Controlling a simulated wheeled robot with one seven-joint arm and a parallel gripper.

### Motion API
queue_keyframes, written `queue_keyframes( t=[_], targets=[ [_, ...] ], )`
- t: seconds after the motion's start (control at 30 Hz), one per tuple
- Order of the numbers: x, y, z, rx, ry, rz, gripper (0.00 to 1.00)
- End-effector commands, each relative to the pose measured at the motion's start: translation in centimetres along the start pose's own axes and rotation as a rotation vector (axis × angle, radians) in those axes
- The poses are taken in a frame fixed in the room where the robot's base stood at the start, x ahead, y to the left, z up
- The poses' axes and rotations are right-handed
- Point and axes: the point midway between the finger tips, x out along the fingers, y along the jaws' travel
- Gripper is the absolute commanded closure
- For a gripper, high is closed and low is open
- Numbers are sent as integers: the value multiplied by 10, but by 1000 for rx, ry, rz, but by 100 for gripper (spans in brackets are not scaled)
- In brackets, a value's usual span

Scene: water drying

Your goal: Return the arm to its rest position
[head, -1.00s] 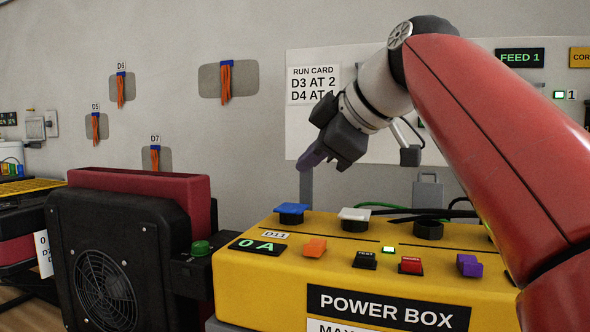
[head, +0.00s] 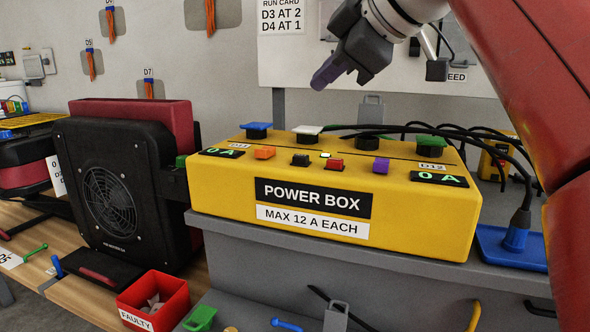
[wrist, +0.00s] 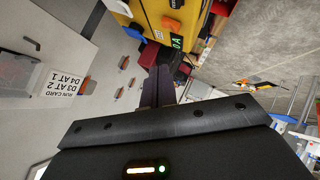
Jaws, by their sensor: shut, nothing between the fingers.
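My red and white arm comes in from the right in the head view, with my gripper (head: 328,74) at its end. The purple fingers are shut with nothing between them. They point down and to the left, in the air above and behind the yellow power box (head: 330,205), apart from it. In the wrist view my gripper (wrist: 158,88) shows as dark purple fingers together, with the yellow box (wrist: 140,25) beyond.
A black fan unit (head: 115,195) stands left of the box. A blue tray (head: 510,250) with a cable plug is on the right. A red faulty bin (head: 150,300) sits below. A run card (head: 281,15) hangs on the back panel.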

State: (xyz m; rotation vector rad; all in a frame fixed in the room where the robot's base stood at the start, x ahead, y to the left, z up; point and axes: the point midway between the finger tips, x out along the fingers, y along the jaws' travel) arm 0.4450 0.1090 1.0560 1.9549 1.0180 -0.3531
Motion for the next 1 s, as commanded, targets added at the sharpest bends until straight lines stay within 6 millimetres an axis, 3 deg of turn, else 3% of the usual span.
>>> queue_keyframes(
  t=[0.37, 0.63, 0.87, 1.0],
  targets=[
    [6, -17, 24, 164, -62, -1, 100],
    [15, -47, 62, 387, -155, 12, 100],
    [28, -103, 118, 665, -286, 50, 100],
    [38, -160, 166, 873, -393, 100, 100]
  ],
)
